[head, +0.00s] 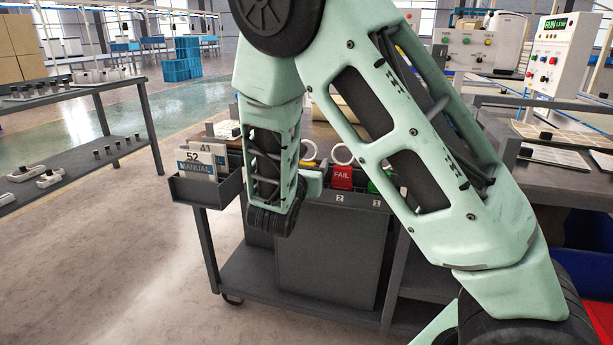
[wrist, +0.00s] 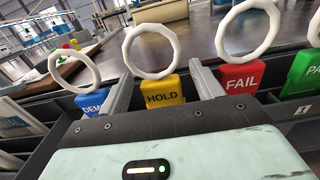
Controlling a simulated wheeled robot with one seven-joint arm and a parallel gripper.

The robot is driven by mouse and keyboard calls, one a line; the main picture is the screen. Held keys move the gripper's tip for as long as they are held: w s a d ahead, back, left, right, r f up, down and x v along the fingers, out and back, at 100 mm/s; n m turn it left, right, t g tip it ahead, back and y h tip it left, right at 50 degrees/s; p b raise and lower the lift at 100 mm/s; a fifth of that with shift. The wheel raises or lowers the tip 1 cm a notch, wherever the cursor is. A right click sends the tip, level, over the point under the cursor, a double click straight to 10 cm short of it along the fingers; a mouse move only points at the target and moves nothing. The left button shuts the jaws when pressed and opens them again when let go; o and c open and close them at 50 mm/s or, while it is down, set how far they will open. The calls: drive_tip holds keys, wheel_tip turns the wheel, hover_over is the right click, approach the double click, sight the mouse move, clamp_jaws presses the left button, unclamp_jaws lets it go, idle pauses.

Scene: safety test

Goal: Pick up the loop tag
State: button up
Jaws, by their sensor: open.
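Several loop tags stand in a row, each a coloured block with a white ring on top. In the wrist view these are a blue tag marked "DEM…" (wrist: 92,103), the yellow HOLD tag (wrist: 162,93), the red FAIL tag (wrist: 240,79) and a green tag (wrist: 304,66) cut by the right edge. My gripper (wrist: 163,68) is open, with one grey finger on each side of the yellow HOLD tag; contact cannot be told. In the head view the red FAIL tag (head: 341,178) and part of the yellow tag (head: 309,164) show; my arm hides most of the gripper.
The tags stand in a dark slotted rack on a grey cart (head: 325,245). A side bin (head: 207,190) holds manuals at left. Neighbouring tags stand close on both sides of the fingers.

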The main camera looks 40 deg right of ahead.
drive_tip(key=shift+w+d, duration=0.1)
drive_tip(key=c, duration=1)
drive_tip(key=shift+c, duration=0.2)
